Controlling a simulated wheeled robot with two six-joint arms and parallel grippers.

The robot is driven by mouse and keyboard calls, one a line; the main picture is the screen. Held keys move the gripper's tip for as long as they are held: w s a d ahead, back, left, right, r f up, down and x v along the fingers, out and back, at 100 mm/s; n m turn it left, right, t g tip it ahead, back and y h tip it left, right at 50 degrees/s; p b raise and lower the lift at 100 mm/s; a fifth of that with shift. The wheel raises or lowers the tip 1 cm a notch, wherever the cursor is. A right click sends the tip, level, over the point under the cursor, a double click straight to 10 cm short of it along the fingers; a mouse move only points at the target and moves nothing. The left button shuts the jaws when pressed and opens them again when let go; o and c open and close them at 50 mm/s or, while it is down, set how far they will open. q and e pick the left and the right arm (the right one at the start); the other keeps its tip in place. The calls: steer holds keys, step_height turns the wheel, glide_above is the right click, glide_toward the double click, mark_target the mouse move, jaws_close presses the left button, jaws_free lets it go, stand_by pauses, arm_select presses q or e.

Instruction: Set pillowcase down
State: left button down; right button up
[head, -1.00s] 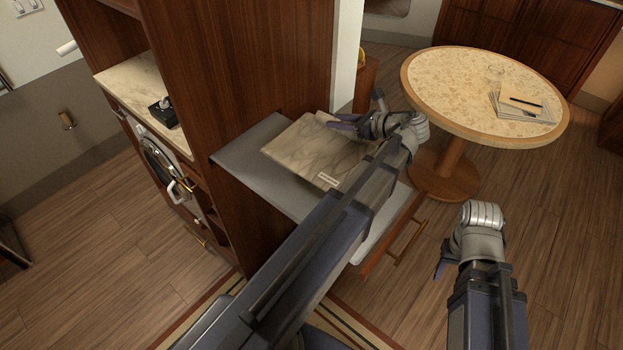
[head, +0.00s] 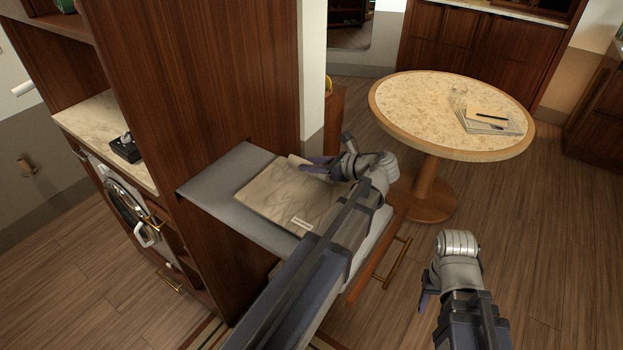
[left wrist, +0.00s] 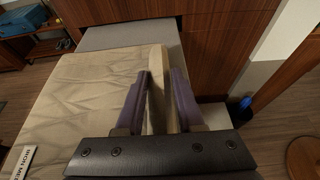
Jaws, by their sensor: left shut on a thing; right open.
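The pillowcase (head: 285,193) is a flat, folded beige cloth with faint creases and a small white label near its front corner. It lies on or just above a grey pull-out surface (head: 212,184); I cannot tell whether it touches. My left gripper (head: 318,165) is shut on its right edge. In the left wrist view, the two fingers (left wrist: 160,100) pinch the folded edge of the pillowcase (left wrist: 85,100). My right gripper (head: 430,290) is open and empty, low over the floor, apart from everything.
A tall wooden cabinet (head: 225,80) stands left of the grey surface. A round table (head: 420,100) with papers and a pen (head: 490,117) stands behind to the right. A drawer handle (head: 398,262) juts out below the surface. The floor at the right is clear.

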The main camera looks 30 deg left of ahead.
mark_target(312, 175)
arm_select(q)
steer(key=shift+f+b, duration=1.8)
steer(key=shift+f, duration=0.15)
steer(key=c, duration=0.5)
jaws_free()
steer(key=shift+d+r, duration=0.25)
steer(key=shift+r, duration=0.1)
steer(key=p+v, duration=0.4)
steer(key=v, duration=0.6)
steer(key=shift+d, duration=0.2)
steer(key=shift+s+d+r+p, duration=0.15)
steer(key=shift+d+p, duration=0.15)
steer(key=shift+d, duration=0.2)
